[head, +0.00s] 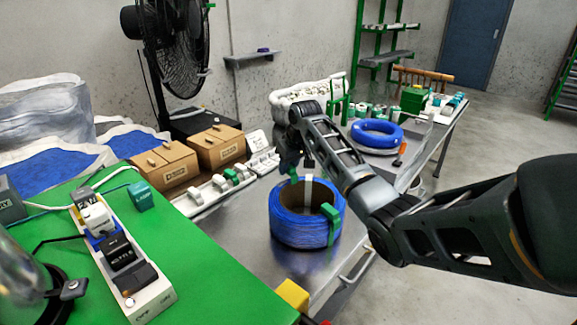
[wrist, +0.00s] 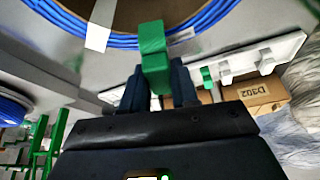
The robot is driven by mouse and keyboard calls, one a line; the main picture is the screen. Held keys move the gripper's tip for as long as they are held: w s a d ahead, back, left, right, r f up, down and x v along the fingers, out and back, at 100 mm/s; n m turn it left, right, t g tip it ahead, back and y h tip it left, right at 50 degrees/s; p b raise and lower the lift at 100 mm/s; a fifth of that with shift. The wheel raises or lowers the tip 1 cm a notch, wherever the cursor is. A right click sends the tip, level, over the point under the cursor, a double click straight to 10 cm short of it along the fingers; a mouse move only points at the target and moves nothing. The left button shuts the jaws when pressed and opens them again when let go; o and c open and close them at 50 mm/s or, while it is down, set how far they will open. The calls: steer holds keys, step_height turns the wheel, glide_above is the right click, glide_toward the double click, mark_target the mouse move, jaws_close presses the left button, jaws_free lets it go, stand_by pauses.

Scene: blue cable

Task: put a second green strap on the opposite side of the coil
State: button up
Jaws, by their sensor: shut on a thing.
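The blue cable coil (head: 297,238) lies flat on the steel table. One green strap (head: 331,224) sits around its right front side. My gripper (head: 293,165) is at the coil's far left rim and is shut on another green strap (head: 293,178). In the wrist view, the gripper (wrist: 156,88) holds this green strap (wrist: 153,50) upright between its fingers. The strap's end overlaps the edge of the blue coil (wrist: 205,18); I cannot tell whether it is seated on it. A white band (wrist: 101,22) crosses the coil. The far fingertips are partly hidden in the head view.
A green-topped bench (head: 205,265) with a power strip (head: 125,265) stands at left. Cardboard boxes (head: 166,166) and a white rail (head: 200,196) with clips are behind the coil. Another blue coil (head: 376,134) lies further back. A yellow block (head: 292,294) is near the front.

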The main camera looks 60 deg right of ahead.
steer(key=shift+f+b, duration=0.3)
steer(key=shift+f, duration=0.9)
stand_by(0.3)
steer(key=shift+r+p, duration=1.25)
steer(key=shift+p, duration=0.25)
stand_by(0.3)
steer(key=shift+f+b, duration=0.45)
steer(key=shift+f, duration=0.85)
stand_by(0.5)
steer(key=shift+r+p, duration=0.65)
steer(key=shift+p, duration=0.1)
steer(key=shift+f, duration=0.4)
stand_by(1.3)
steer(key=o, duration=0.7)
steer(key=shift+c, duration=0.2)
